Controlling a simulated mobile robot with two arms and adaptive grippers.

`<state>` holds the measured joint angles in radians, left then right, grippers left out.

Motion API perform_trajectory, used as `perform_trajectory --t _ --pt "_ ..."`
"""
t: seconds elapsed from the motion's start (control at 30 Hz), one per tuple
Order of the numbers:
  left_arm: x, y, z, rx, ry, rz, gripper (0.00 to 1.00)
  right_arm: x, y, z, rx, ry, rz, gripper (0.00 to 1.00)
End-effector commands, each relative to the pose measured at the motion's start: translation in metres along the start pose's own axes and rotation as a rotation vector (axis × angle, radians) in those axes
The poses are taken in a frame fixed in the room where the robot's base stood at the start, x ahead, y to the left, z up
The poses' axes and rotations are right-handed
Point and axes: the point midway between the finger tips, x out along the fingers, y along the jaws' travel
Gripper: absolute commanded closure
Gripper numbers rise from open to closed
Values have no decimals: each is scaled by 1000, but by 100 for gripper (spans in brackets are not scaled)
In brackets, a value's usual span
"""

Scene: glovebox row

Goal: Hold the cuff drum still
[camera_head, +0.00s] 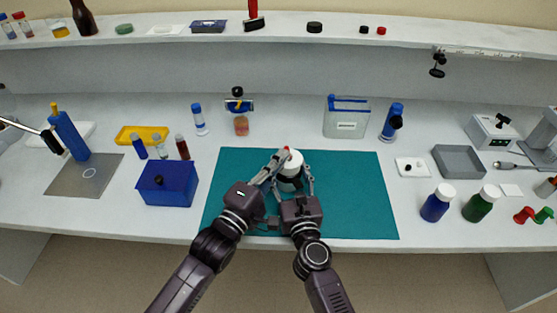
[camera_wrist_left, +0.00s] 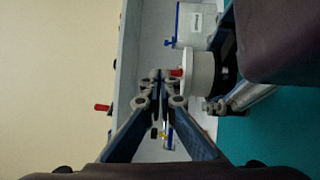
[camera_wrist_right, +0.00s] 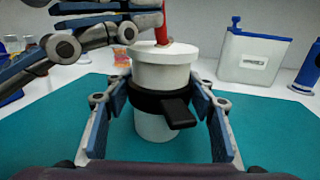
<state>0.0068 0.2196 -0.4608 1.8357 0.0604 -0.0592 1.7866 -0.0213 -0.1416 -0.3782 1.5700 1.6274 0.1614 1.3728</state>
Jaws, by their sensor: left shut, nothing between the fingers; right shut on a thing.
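The cuff drum (camera_head: 291,170) is a white cylinder with a black band and a black tab, upright on the teal mat (camera_head: 350,200). It fills the middle of the right wrist view (camera_wrist_right: 165,75), with a red peg (camera_wrist_right: 161,22) on its top. My right gripper (camera_wrist_right: 168,100) is shut on the drum at the black band, one finger on each side. My left gripper (camera_head: 278,160) is shut and empty beside the drum's top, close to the red peg. In the left wrist view its fingertips (camera_wrist_left: 160,77) meet, with the red peg (camera_wrist_left: 177,72) just to their right.
A blue box (camera_head: 167,186) and several small vials stand left of the mat. A clear container with a blue lid (camera_head: 346,118) stands behind it. Blue and green bottles (camera_head: 437,203) stand to the right. The mat's right part is clear.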

Motion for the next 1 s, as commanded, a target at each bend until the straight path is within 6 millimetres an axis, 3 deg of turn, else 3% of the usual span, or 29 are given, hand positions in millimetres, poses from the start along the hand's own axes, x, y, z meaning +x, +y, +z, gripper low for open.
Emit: perform_trajectory --t 0.2,0.73,1.0 --pt "5 7 4 84 -3 -122 100 0 0 0 0 0 1 78" --pt "12 9 10 86 -3 -129 100 0 0 0 0 0 0 78" --pt "-3 16 10 87 -2 -128 100 0 0 0 0 0 0 78"
